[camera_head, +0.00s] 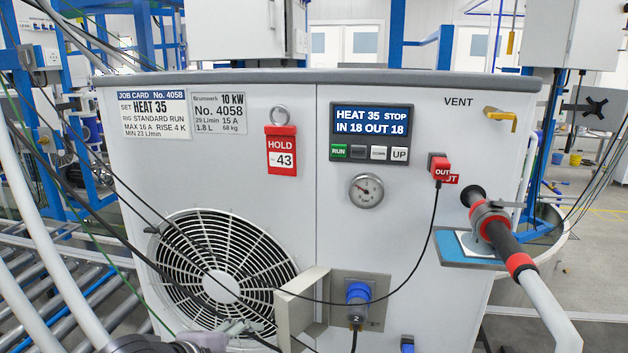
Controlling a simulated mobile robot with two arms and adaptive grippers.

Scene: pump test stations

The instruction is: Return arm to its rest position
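My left gripper (212,338) is at the bottom edge, left of centre, with its arm coming in from the lower left. It is in front of the lower part of the round fan grille (214,283). Only part of it shows, grey and pale, and most of the wrist is cut off by the frame. Whether its fingers are apart or closed is unclear, and I see no object in it. My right gripper is not in view.
The white pump unit (405,250) fills the middle. A grey bracket (297,312) and a blue plug (358,295) stick out near its bottom. A black-and-red hose end (497,234) rests at a blue shelf (462,252) on the right. Cables cross the front. Rollers (80,315) lie lower left.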

